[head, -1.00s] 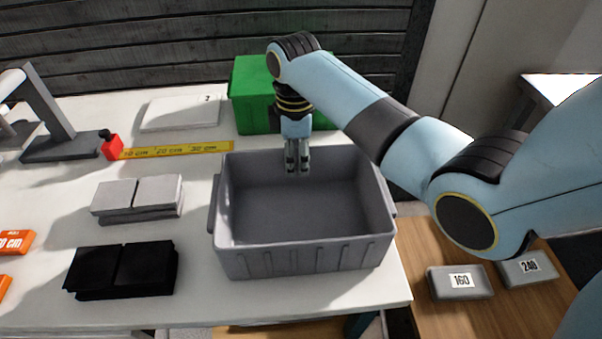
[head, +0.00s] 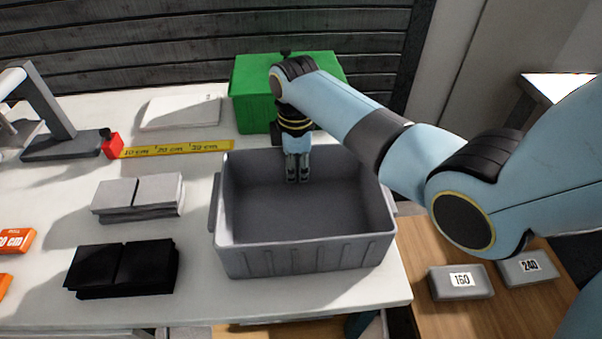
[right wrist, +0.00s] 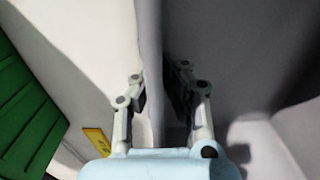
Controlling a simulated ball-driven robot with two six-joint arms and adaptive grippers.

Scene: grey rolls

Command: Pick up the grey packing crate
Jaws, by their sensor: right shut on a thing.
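The grey packing crate (head: 305,256) stands upright and empty on the white table, near its front right edge. My right gripper (head: 298,178) reaches down at the crate's far wall, with its arm coming in from the right. In the right wrist view, the crate's wall (right wrist: 150,50) runs between the two fingers of the gripper (right wrist: 160,95), one finger on each side. The gripper is shut on that wall. My left gripper is not in view.
A green box (head: 250,95) stands close behind the crate. Labelled grey blocks (head: 460,281) sit on a wooden surface at right.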

